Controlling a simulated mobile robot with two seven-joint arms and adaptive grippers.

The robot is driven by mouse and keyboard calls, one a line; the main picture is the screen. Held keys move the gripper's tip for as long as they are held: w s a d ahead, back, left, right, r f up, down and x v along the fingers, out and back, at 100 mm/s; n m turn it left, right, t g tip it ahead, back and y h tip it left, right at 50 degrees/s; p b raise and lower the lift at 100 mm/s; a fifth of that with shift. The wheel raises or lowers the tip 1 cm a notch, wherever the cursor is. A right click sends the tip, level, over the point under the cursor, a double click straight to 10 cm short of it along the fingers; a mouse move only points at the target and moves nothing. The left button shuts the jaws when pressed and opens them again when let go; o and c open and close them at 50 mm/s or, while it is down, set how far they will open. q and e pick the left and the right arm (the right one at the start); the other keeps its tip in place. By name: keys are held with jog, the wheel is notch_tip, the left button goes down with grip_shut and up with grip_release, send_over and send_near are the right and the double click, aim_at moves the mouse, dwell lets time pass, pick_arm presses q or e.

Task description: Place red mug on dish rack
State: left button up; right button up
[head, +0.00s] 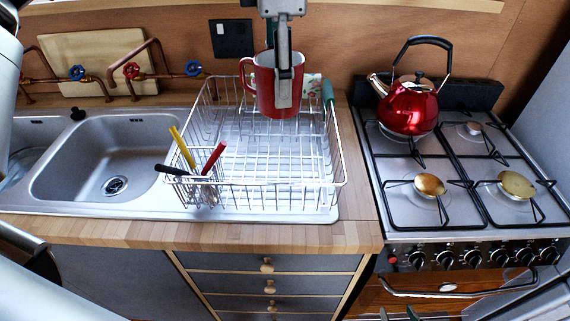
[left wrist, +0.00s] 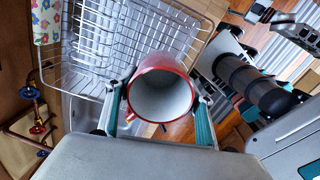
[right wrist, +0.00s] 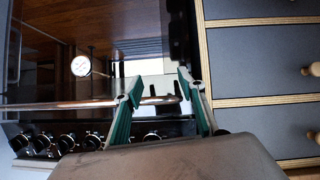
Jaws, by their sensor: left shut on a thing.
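The red mug (head: 263,92) is in my left gripper (head: 284,90), at the back part of the dish rack (head: 262,184) in the head view. The mug looks upright, its handle to the left. In the left wrist view, the mug (left wrist: 160,93) shows its pale inside, between the two fingers of the left gripper (left wrist: 163,105). The wire rack also shows there (left wrist: 95,88), behind the mug. I cannot tell whether the mug touches the rack. My right gripper (right wrist: 158,85) is open and empty, in front of the oven handle (right wrist: 60,106).
Several utensils (head: 183,148) stand in the rack's front left corner. A floral item (head: 311,86) is at its back right. The sink (head: 100,150) is to the left. A red kettle (head: 408,107) sits on the stove to the right. The rack's middle is clear.

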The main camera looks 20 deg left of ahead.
aim_at(278, 110)
pick_arm(q)
jog(key=f, duration=0.6)
jog(key=shift+s, duration=0.4)
notch_tip(278, 110, down, 13)
jog(key=shift+w+f+b, duration=0.1)
jog(key=shift+b, duration=0.2)
pick_arm(e)
jog(key=shift+s+f, duration=0.6)
jog(key=shift+f, duration=0.05)
pick_arm(q)
jog(key=shift+f, duration=0.15)
pick_arm(e)
jog(key=shift+f, duration=0.15)
pick_arm(q)
jog(key=o, duration=1.3)
